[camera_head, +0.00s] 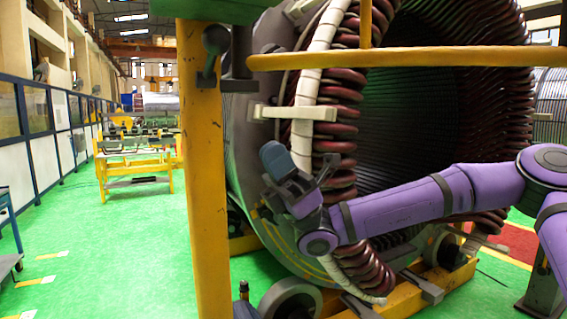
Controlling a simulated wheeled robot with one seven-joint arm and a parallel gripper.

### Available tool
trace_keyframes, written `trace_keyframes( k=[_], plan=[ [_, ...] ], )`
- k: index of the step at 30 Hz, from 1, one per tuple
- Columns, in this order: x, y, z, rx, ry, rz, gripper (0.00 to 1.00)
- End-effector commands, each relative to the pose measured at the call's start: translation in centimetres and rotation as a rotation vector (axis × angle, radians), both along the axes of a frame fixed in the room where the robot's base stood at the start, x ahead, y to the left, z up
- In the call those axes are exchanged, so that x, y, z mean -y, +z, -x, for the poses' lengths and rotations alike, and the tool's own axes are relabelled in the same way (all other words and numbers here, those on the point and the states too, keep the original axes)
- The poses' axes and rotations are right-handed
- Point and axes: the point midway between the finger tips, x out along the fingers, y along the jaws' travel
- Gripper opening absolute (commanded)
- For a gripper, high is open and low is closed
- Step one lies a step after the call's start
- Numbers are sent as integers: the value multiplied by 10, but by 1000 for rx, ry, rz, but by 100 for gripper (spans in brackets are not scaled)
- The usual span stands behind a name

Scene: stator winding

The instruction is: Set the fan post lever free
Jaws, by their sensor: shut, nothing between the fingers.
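A yellow post (206,200) stands upright left of centre. Near its top is a grey lever-like part (213,48) with a round upper end, beside a dark upright bracket (237,60). I take this part for the fan post lever, but cannot tell how it is held. My gripper (271,156) is at the end of the purple arm, tilted up and to the left. It is shut and empty, below and right of the lever and apart from it in the picture. The fingertips are small and partly hidden by the gripper's own body.
A large stator (245,160) with dark red coils (340,145) fills the right side behind my arm. A yellow rail (420,57) crosses in front of it. A white-wrapped cable ring (308,90) runs beside the coils. Green floor (110,240) lies open at the left.

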Motion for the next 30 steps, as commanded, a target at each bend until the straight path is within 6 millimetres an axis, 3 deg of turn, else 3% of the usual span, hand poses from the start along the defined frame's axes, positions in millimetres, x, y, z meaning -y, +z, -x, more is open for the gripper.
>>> trace_keyframes(
  k=[7, 14, 21, 30],
  plan=[
    [-31, -53, 57, 295, -5, 230, 0],
    [-35, -117, 97, 633, -11, 461, 0],
    [-8, -173, 112, 982, -18, 673, 0],
    [55, -210, 109, 1407, -26, 899, 0]
  ],
)
